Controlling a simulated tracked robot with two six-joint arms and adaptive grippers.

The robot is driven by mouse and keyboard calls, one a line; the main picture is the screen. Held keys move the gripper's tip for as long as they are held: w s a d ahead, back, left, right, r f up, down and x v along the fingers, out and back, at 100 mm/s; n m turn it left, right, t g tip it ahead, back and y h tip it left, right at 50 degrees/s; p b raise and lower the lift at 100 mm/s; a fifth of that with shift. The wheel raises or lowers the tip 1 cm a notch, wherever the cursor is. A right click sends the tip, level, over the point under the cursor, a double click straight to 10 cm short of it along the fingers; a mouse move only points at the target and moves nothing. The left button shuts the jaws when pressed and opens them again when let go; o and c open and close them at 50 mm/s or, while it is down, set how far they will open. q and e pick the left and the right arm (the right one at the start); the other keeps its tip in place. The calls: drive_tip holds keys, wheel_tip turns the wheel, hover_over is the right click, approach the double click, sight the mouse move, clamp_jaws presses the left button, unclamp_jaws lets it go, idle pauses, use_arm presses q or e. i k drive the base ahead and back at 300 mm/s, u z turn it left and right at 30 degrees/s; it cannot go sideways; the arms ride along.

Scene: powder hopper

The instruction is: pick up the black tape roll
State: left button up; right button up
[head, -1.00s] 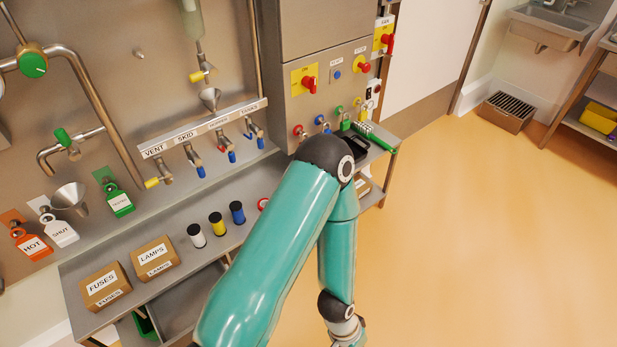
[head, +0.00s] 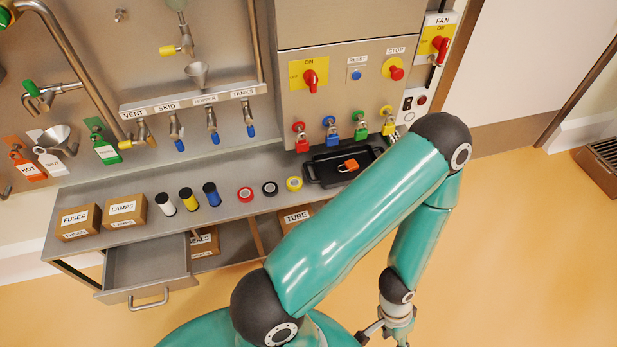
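The black tape roll (head: 270,188) lies flat on the steel shelf in the head view, between a red tape roll (head: 245,194) on its left and a yellow tape roll (head: 294,184) on its right. Nothing covers it. My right gripper (head: 384,333) hangs low at the bottom edge, in front of the shelf and well away from the tape rolls. It is partly cut off by the frame, so I cannot tell whether it is open or shut. My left gripper is out of view.
White, yellow and blue cylinders (head: 210,194) stand left of the tapes, beside the fuses box (head: 80,222) and lamps box (head: 124,211). A black tray (head: 325,170) with an orange item is at the right. An open drawer (head: 145,272) juts out below.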

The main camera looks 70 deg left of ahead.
sight(273, 194)
drive_tip(key=z, duration=0.15)
drive_tip(key=i, duration=0.95)
drive_tip(key=u, duration=1.5)
drive_tip(key=i, duration=0.25)
drive_tip(key=u, duration=2.55)
drive_tip(key=k, duration=0.25)
drive_tip(key=u, duration=0.5)
drive_tip(key=i, duration=1.3)
drive_tip(key=z, duration=0.4)
